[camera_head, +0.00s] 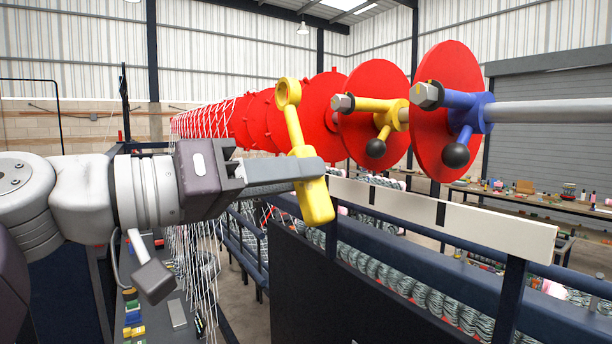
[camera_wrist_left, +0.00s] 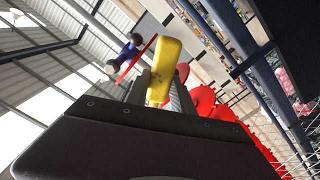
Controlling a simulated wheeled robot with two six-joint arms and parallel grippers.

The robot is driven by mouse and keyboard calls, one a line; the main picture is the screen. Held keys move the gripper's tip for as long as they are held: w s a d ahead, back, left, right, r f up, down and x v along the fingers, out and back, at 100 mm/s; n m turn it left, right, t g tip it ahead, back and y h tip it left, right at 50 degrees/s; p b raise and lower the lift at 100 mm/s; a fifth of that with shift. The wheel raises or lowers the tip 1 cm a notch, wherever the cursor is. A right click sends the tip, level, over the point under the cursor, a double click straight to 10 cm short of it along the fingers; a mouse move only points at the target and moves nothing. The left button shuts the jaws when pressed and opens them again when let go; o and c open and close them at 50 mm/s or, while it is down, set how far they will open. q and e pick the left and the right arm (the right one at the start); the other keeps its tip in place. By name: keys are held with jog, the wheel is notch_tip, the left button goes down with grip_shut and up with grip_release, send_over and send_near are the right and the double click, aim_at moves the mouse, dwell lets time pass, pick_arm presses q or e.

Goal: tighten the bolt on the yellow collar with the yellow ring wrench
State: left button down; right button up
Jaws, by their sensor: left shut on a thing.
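My left gripper (camera_head: 300,172) is shut on the yellow ring wrench (camera_head: 316,202). The wrench stands nearly upright, tilted, with its ring end up and its thick handle end below the fingers. The handle also shows between the fingers in the left wrist view (camera_wrist_left: 164,68). The yellow collar (camera_head: 390,113) sits on the shaft in front of a red disc, to the right of the wrench. Its grey bolt head (camera_head: 343,103) points left, apart from the ring. A black ball knob (camera_head: 376,148) hangs below the collar. My right gripper is not in view.
A blue collar (camera_head: 466,112) with its own bolt (camera_head: 426,95) and knob sits farther right, by another red disc (camera_head: 445,75). A pale rail (camera_head: 440,215) and blue frame run below the shaft. Wire mesh (camera_head: 195,200) hangs behind my left arm.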

pick_arm(q)
jog(key=w+x, duration=0.1)
jog(key=x, duration=0.6)
jog(key=shift+w+f, duration=0.25)
jog(key=shift+w, duration=0.05)
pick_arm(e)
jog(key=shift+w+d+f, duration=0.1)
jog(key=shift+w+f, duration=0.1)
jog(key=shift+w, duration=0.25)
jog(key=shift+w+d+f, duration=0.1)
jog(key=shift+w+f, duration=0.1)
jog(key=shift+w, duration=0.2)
pick_arm(q)
jog(key=shift+a, duration=0.2)
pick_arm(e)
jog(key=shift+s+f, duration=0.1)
pick_arm(q)
jog(key=shift+s+r, duration=0.1)
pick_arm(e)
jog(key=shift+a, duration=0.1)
